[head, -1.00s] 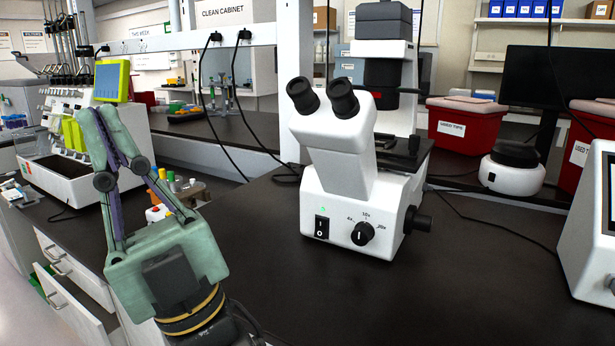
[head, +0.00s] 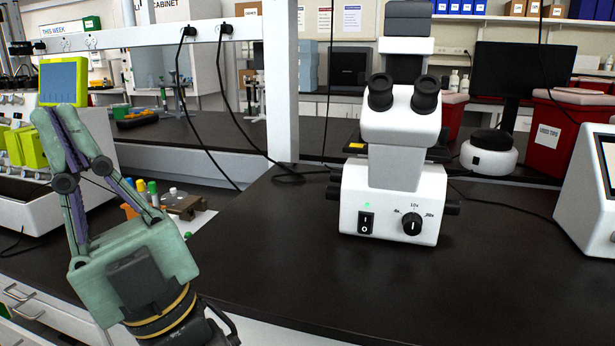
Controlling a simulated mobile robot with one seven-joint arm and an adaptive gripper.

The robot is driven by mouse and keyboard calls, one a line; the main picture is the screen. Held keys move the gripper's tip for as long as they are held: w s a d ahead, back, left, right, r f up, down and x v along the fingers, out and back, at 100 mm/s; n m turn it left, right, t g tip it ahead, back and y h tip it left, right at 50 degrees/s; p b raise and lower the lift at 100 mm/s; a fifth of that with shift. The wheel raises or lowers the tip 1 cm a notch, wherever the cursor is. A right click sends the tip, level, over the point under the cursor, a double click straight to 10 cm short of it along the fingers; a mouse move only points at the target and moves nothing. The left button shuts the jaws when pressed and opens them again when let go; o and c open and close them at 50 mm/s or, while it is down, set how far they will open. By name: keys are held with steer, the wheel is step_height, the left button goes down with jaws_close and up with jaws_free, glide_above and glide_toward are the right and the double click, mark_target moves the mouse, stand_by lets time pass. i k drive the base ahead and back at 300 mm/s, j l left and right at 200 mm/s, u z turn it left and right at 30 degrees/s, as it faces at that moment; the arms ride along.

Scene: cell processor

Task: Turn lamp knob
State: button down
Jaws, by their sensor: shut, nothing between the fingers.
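A white microscope (head: 397,150) with black eyepieces stands upright on the dark bench, facing me. The black lamp knob (head: 412,223) is on the lower right of its front, with marks around it and a white pointer line that looks about upright. A black rocker switch (head: 366,222) sits to its left under a small green light. My green gripper (head: 56,112) is at the left of the head view, fingers pointing up and away, shut and empty. It is well to the left of the microscope and apart from it.
The dark bench top (head: 300,262) is clear in front of the microscope. A white device with a screen (head: 590,195) stands at the right. A round black-and-white device (head: 490,153) is behind. A white post (head: 281,80) and hanging cables are at the back left.

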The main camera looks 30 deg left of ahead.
mark_target(336, 176)
steer(key=k+j, duration=0.15)
steer(key=j, duration=0.2)
steer(key=k+j, duration=0.1)
steer(key=j, duration=0.25)
steer(key=k+j, duration=0.15)
steer(key=j, duration=0.2)
steer(key=k+j, duration=0.1)
steer(key=j, duration=0.25)
steer(key=k+j, duration=0.15)
steer(key=j, duration=0.15)
steer(key=i+j+z, duration=0.1)
steer(key=i, duration=0.2)
steer(key=i+j, duration=0.2)
steer(key=i+z, duration=0.05)
steer(key=i, duration=0.05)
